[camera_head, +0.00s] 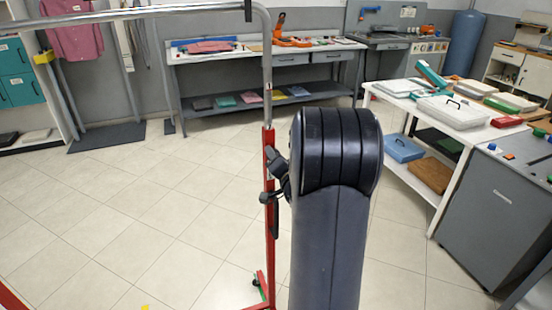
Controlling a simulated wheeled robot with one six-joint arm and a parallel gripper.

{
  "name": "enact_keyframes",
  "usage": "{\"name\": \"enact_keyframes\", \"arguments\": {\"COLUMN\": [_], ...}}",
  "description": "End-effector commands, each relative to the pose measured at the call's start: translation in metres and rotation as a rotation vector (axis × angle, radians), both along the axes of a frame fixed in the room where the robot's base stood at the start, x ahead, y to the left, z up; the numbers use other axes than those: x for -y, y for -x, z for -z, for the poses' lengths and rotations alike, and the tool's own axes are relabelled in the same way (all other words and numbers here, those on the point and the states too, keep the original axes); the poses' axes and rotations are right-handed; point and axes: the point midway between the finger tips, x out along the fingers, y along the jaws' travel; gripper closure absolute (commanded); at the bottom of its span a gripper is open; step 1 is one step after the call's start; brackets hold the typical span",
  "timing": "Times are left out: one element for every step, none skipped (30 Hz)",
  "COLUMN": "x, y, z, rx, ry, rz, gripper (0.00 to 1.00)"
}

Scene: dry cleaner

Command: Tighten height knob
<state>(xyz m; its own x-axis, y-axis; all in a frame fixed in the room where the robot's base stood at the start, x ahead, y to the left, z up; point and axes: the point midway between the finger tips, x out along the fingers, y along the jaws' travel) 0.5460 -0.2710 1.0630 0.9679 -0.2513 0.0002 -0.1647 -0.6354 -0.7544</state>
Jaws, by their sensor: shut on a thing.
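The garment rack has a red upright post (269,225) with a silver tube (267,90) rising from its top and bending left into a long rail. My gripper (271,193) is at the upper part of the red post, partly behind my dark arm. Its dark fingers are at the post and shut on the height knob. The knob is hard to tell apart from the dark fingers, and how tight it is cannot be seen.
A white table (420,120) with boxes and trays stands at right, beside a grey cabinet (500,210). A long workbench (260,55) lines the back wall. A pink shirt (75,35) hangs at upper left. The tiled floor (150,210) left of the post is mostly clear.

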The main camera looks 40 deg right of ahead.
Motion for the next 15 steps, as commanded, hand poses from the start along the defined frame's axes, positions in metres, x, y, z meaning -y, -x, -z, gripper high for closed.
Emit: {"name": "enact_keyframes", "arguments": {"x": [0.0002, 0.0003, 0.0004, 0.0005, 0.0005, 0.0006, 0.0007, 0.0007, 0.0007, 0.0008, 0.0009, 0.0008, 0.0009, 0.0009, 0.0010], "y": [0.0004, 0.0004, 0.0004, 0.0004, 0.0004, 0.0005, 0.0005, 0.0005, 0.0005, 0.0005, 0.0005, 0.0005, 0.0005, 0.0005, 0.0006], "z": [0.0009, 0.0010, 0.0010, 0.0011, 0.0012, 0.0011, 0.0012, 0.0012, 0.0013, 0.0013, 0.0014, 0.0016, 0.0016, 0.0018, 0.0020], "rx": [0.009, 0.016, 0.025, 0.033, 0.040, 0.049, 0.056, 0.063, 0.073, 0.080, 0.086, 0.095, 0.102, 0.107, 0.115], "ry": [-0.042, -0.069, -0.106, -0.134, -0.161, -0.198, -0.226, -0.253, -0.289, -0.315, -0.341, -0.375, -0.400, -0.424, -0.455], "rz": [0.001, 0.001, 0.001, 0.001, 0.001, 0.001, 0.001, 0.000, 0.000, 0.000, 0.000, 0.000, 0.000, 0.001, 0.001], "gripper": [0.85, 0.85, 0.85, 0.85, 0.85, 0.85, 0.85, 0.85, 0.85, 0.85, 0.85, 0.85, 0.85, 0.85, 0.85]}}
